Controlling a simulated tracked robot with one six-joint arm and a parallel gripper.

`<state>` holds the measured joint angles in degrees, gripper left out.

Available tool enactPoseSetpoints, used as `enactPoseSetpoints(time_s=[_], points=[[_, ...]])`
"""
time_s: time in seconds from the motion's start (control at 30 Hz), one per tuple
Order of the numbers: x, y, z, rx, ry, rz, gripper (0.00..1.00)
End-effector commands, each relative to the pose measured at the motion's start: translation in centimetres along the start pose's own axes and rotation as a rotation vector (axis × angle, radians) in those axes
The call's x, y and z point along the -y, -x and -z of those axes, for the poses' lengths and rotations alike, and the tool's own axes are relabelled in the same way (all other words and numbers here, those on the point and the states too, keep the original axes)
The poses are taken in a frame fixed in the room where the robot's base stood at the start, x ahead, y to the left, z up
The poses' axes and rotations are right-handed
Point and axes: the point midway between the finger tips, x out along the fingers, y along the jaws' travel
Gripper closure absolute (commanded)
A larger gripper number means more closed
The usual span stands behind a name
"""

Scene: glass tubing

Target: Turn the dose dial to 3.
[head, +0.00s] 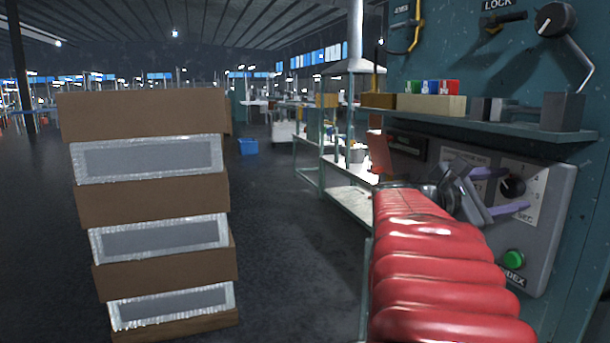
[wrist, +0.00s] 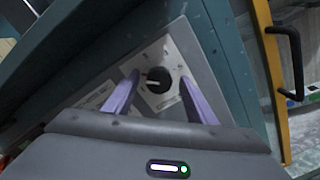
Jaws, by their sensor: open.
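The dose dial (head: 513,186) is a black round knob on a white plate with numbers, set in a grey control panel (head: 556,205). In the head view, a 4 and what looks like a 3 show to its right. The knob also shows in the wrist view (wrist: 158,80), with a pale pointer mark running toward the left in that picture. My gripper (wrist: 159,76) is open, its two purple fingers pointing at the panel, one on each side of the knob. I cannot tell whether they touch it. My gripper (head: 516,189) partly covers the panel in the head view.
A green button (head: 514,259) marked INDEX sits below the dial. A shelf (head: 480,124) with small blocks juts out above the panel. Another black knob (head: 556,18) is higher up. Stacked brown boxes (head: 150,195) stand at left, with open floor between.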

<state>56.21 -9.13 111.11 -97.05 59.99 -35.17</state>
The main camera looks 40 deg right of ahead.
Motion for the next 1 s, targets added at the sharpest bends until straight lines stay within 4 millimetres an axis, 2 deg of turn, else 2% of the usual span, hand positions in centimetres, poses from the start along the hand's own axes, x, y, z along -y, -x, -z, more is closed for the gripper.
enactPoseSetpoints(time_s=[0.1,0.67,0.7,1.0], points=[[-0.02,0.03,0.00,0.000,0.000,0.000,0.49],[0.05,0.07,0.04,-0.001,0.000,0.001,0.88],[-0.11,-0.53,0.28,0.000,0.001,0.003,0.90],[0.02,0.16,0.20,-0.004,-0.028,0.002,0.90]])
